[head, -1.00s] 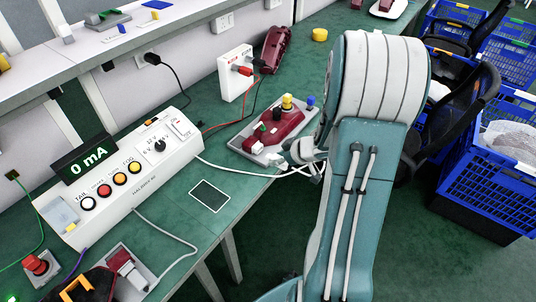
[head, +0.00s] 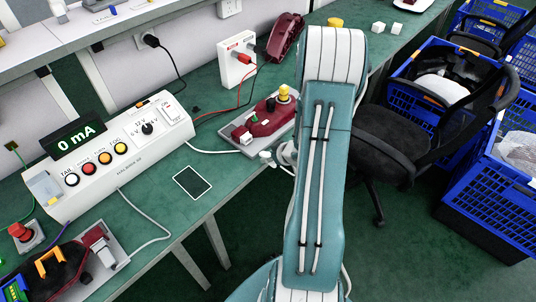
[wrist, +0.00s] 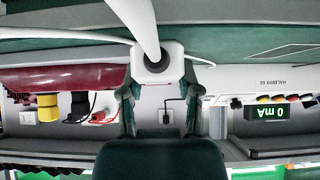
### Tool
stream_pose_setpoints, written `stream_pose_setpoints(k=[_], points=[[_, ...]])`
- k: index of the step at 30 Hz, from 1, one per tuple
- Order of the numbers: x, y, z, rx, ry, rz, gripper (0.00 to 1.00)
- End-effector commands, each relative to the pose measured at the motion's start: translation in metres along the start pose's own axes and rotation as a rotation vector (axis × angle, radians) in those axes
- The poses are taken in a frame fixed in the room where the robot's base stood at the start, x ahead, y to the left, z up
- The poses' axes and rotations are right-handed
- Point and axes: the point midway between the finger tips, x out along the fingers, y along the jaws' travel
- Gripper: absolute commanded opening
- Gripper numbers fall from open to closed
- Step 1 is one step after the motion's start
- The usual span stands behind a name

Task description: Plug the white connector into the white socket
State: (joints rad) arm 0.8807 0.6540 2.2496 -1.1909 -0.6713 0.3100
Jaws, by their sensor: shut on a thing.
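In the wrist view my gripper (wrist: 162,98) is shut on the white connector (wrist: 160,66), with a thick white cable (wrist: 137,20) running from it. The picture there is upside down. The dark red tail lamp (wrist: 60,78) shows large at the left, apart from the connector. In the head view the lamp (head: 266,122) lies on a grey fixture with a yellow knob (head: 284,92) and a green part. I cannot clearly make out the white socket in either view.
A white tester (head: 112,165) reading 0 mA stands left on the green bench, its white cable trailing toward the lamp. A white box (head: 237,62) with red and black leads stands behind the lamp. A black chair (head: 400,140) and blue crates (head: 500,190) stand right.

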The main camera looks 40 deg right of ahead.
Motion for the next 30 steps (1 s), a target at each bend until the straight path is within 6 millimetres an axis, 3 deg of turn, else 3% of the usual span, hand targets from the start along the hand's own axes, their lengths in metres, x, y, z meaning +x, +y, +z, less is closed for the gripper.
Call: stream_pose_setpoints(k=[5, 21, 30], points=[[0.004, 0.004, -0.002, 0.002, 0.001, -0.002, 0.00], [0.037, 0.002, -0.036, 0.000, 0.000, -0.001, 0.00], [0.040, 0.002, -0.039, 0.002, 0.000, -0.001, 0.00]])
